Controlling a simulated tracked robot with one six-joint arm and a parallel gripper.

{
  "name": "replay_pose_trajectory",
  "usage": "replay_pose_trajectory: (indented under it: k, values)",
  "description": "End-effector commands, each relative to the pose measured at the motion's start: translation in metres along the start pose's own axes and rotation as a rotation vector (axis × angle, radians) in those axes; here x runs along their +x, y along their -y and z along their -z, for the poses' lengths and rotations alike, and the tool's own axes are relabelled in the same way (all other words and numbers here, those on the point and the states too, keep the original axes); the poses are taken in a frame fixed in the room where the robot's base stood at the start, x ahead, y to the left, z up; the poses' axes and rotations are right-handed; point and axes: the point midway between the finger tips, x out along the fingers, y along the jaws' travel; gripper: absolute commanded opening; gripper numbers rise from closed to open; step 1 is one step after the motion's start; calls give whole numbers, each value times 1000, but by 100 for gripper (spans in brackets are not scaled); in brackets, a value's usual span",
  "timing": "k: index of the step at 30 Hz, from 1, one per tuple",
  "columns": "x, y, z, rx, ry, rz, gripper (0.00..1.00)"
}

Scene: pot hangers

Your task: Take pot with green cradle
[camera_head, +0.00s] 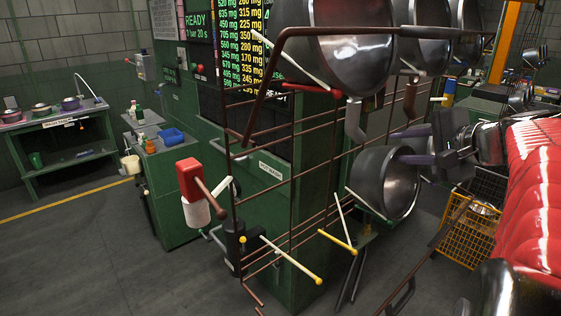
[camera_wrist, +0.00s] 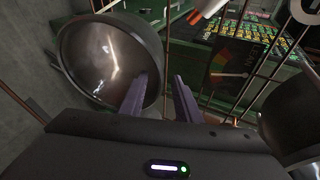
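A dark metal pot (camera_head: 372,180) hangs on its side low on the rack, its opening facing right. A thin green edge (camera_head: 366,205) shows under it, perhaps its cradle; most of that is hidden. My gripper (camera_head: 401,147) is at the pot's upper right rim with its purple fingers apart. One finger reaches across the pot's opening and the other is above the pot. In the wrist view the pot (camera_wrist: 88,58) is at the left. There the gripper (camera_wrist: 158,78) has one finger over the pot's mouth and the other outside its rim.
Larger pots (camera_head: 350,45) hang above on the rack, close over my arm. Brown rack bars (camera_head: 290,160) stand to the left, with yellow-tipped rods (camera_head: 318,280) jutting out below. A yellow crate (camera_head: 470,215) stands at the right. Open floor lies at the lower left.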

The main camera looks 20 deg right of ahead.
Motion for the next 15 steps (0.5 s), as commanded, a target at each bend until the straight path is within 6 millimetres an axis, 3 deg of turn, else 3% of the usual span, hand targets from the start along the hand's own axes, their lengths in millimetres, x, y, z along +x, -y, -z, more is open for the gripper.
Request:
replay_pose_trajectory:
  k: [7, 15]
  values:
    - [10, 0, -2, -1, 4, 0, 30]
    - [44, -1, -5, -1, 4, -1, 30]
